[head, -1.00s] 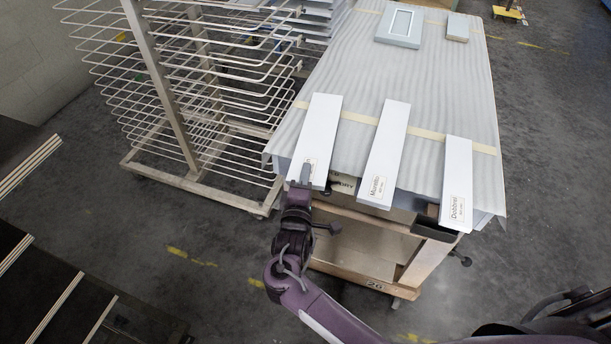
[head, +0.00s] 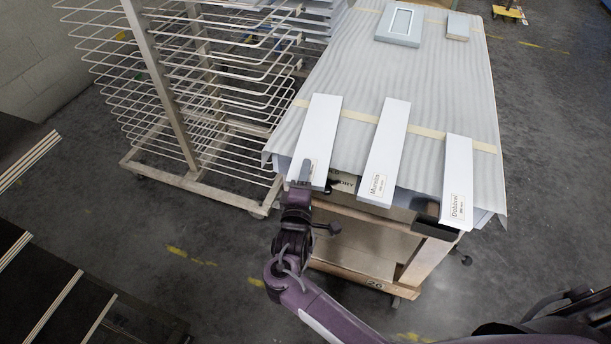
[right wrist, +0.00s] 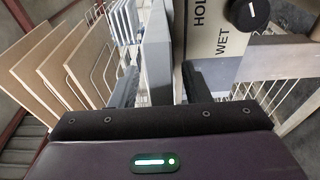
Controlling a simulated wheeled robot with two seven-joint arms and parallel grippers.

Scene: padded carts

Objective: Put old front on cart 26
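Three long white fronts lie on the padded top of the cart marked 26 (head: 340,268) and jut over its near edge. The left front (head: 321,125) has its label mostly hidden by my right gripper. The middle front (head: 386,145) and right front (head: 459,165) carry readable name labels. I cannot tell which is the old front. My right gripper (head: 304,170) is at the near end of the left front. In the right wrist view, its fingers (right wrist: 160,85) stand apart on either side of a grey board (right wrist: 157,50), with narrow gaps visible. My left gripper is not in view.
A grey framed panel (head: 400,25) and a small block (head: 458,27) lie at the cart's far end. A wire drying rack (head: 165,85) stands close on the left. Dark boards with pale edges (head: 55,300) are at the lower left. Floor between is clear.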

